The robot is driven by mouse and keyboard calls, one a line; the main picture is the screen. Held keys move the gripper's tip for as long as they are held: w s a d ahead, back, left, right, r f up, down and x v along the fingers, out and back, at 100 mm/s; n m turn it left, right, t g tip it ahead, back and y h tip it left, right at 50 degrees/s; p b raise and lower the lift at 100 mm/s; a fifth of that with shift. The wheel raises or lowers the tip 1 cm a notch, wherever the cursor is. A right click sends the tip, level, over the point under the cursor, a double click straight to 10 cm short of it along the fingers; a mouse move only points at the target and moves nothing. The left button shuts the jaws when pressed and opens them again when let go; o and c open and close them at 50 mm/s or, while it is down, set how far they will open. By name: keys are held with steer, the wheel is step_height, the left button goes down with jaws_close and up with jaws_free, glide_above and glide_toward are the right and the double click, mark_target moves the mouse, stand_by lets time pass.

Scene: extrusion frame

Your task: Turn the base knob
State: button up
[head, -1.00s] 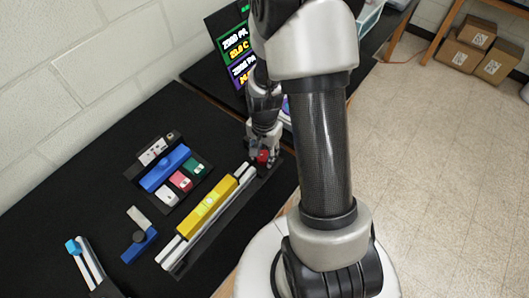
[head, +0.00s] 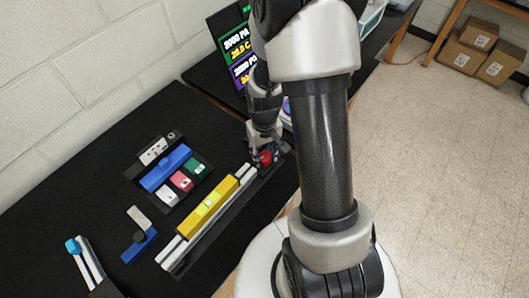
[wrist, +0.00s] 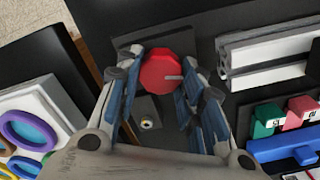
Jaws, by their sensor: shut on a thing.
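The base knob is a red, many-sided knob (wrist: 160,69) with a pale line on its face, seen in the wrist view. It also shows in the head view (head: 265,157) near the far end of the pale rail. My gripper (wrist: 161,60) has its two blue-padded fingers on either side of the knob and is shut on it. In the head view my gripper (head: 264,154) points down at the knob, and its fingers partly hide the knob and its dark base.
A yellow block (head: 208,205) sits on the pale rail (head: 173,250). A panel with a blue bar (head: 165,168) and coloured blocks lies to the left. A lit screen (head: 238,58) stands behind. Coloured rings (wrist: 28,130) lie near the gripper in the wrist view.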

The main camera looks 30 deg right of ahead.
mark_target(264, 155)
steer(key=shift+n, duration=1.4)
steer(key=o, duration=1.1)
steer(key=shift+c, duration=0.2)
step_height(264, 155, up, 12)
